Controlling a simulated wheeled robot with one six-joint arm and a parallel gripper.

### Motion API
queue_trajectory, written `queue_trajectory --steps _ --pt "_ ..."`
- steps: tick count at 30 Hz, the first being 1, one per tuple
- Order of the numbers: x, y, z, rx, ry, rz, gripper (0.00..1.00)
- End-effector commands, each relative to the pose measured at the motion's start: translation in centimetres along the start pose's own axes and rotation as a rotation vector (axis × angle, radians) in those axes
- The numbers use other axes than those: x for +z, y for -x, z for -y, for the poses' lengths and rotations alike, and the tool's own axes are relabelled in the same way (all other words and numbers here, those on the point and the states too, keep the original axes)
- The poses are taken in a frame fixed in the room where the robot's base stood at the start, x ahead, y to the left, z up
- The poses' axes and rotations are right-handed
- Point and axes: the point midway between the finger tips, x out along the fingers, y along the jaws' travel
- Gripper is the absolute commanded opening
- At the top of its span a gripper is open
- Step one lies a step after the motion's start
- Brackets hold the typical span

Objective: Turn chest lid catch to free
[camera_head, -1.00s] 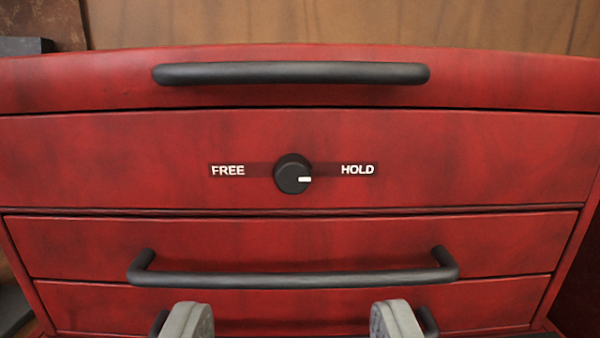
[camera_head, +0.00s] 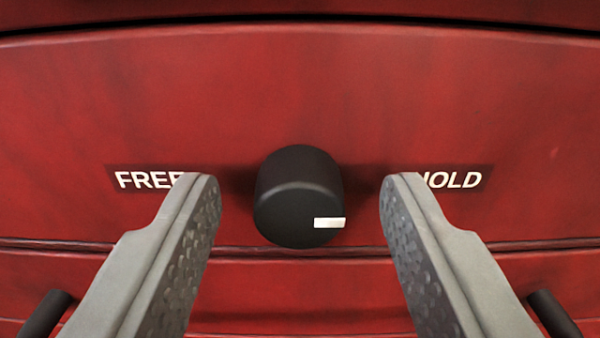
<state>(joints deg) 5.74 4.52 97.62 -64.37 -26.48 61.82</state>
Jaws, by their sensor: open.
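The lid catch is a round black knob (camera_head: 298,190) on the red front panel of the chest (camera_head: 300,90). Its white pointer mark (camera_head: 329,222) points right, towards the HOLD label (camera_head: 458,180). The FREE label (camera_head: 145,180) is on the left. My gripper (camera_head: 295,190) is open, with one grey finger on each side of the knob and a clear gap to it on both sides. The fingertips partly cover both labels. How far the tips are from the panel is hard to tell.
Below the panel is a drawer front (camera_head: 300,290). The ends of its dark bar handle show at the lower left (camera_head: 45,314) and lower right (camera_head: 553,314), outside my fingers. The panel around the knob is otherwise flat and clear.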

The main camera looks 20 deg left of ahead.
Motion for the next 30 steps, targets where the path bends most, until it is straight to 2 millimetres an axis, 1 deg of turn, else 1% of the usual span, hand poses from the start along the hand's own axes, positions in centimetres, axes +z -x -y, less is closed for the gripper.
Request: queue_trajectory --steps 9,16,23,30 --pt "0.03 -0.22 0.02 0.0 0.0 0.0 0.49" --pt "0.04 -0.21 0.02 0.0 0.0 0.0 0.04" --pt "0.04 -0.2 0.02 -0.001 0.013 0.0 0.04" --pt "0.05 -0.2 0.06 -0.001 0.105 0.0 0.04"
